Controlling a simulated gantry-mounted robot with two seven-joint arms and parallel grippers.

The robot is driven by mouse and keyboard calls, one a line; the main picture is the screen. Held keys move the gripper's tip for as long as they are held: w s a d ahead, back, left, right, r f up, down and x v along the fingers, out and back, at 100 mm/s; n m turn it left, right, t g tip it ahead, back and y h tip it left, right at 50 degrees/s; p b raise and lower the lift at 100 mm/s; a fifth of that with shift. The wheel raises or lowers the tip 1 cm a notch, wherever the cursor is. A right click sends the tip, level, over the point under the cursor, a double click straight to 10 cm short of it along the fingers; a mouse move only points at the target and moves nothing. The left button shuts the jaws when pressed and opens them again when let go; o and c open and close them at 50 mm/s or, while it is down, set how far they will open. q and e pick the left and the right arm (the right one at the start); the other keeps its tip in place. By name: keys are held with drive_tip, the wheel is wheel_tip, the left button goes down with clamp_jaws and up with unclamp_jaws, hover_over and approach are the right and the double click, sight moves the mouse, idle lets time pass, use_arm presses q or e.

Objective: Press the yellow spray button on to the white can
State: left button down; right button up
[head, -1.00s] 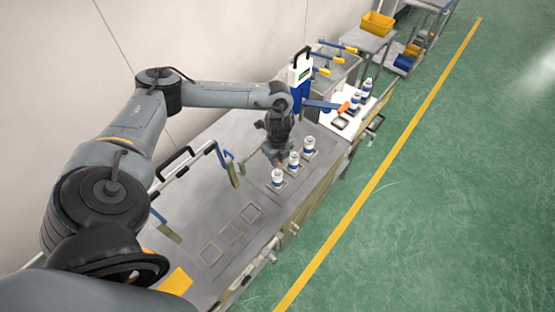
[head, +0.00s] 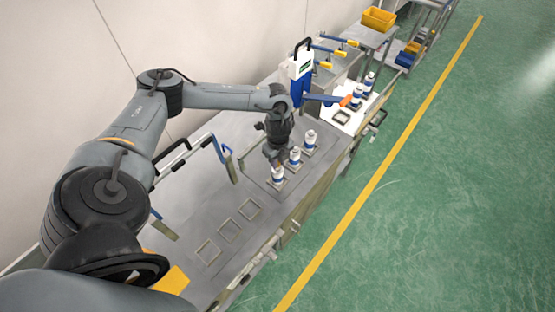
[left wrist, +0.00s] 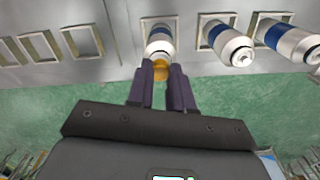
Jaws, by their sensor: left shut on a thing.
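My left gripper (head: 276,163) is over the nearest of three white cans with blue bands. In the left wrist view its two fingers (left wrist: 161,78) are shut on the yellow spray button (left wrist: 160,66). The button is right at the top of the nearest white can (left wrist: 160,43), lined up with it; whether it is seated I cannot tell. This can (head: 278,176) stands upright in a square holder, its top partly hidden by the gripper. My right gripper is not in view.
Two more white cans, the middle one (head: 294,157) and the far one (head: 309,141), stand in the row. Empty square frames (head: 229,231) lie on the metal bench. A blue and white device (head: 300,75) with an orange-tipped lever (head: 345,101) stands behind.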

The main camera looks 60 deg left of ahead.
use_arm(q)
drive_tip(key=shift+p, duration=0.3)
idle(0.7)
drive_tip(key=shift+p, duration=0.3)
idle(0.4)
idle(1.0)
drive_tip(key=shift+c, duration=1.9)
unclamp_jaws()
drive_tip(key=shift+r+p, duration=0.1)
drive_tip(key=shift+p, duration=0.25)
